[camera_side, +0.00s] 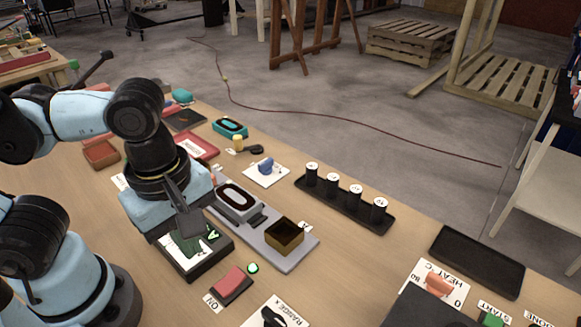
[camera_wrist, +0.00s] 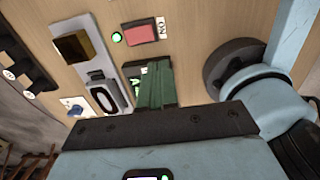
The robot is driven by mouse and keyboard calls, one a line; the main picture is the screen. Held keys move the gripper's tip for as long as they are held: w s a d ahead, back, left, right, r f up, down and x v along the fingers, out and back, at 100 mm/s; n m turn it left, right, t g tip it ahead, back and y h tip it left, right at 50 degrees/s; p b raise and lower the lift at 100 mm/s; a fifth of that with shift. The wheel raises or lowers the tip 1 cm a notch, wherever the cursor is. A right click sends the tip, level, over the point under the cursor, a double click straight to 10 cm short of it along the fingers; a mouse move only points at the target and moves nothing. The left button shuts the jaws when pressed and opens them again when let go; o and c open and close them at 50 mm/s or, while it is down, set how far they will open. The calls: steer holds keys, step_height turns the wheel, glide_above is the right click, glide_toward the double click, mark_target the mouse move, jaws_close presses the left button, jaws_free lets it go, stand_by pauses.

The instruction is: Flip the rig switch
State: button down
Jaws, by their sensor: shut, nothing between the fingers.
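A red rocker switch (camera_side: 229,281) on a dark base has a white label, apparently reading "ON", beside it. It sits on the table, and I take it as the rig switch. A small green lamp (camera_side: 253,267) glows beside it. The switch also shows in the wrist view (camera_wrist: 140,35), with its lamp (camera_wrist: 116,37). I cannot tell which way the rocker is tilted. My gripper (camera_side: 190,238) is shut and empty, over a dark box with a green-lit display, and apart from the switch. Its green fingers show in the wrist view (camera_wrist: 157,65), below the switch.
A grey conveyor plate (camera_side: 272,256) with a brass-coloured open box (camera_side: 285,234) and an oval-ringed unit (camera_side: 238,198) lies beside my gripper. A dark rack (camera_side: 341,206) holds several black cylinders behind. An empty black tray (camera_side: 477,261) is at the right. A RANGE knob (camera_side: 270,317) is near the switch.

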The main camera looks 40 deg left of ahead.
steer(key=shift+s+r, duration=0.2)
steer(key=shift+r, duration=0.8)
steer(key=shift+s+r, duration=0.15)
steer(key=shift+r, duration=0.85)
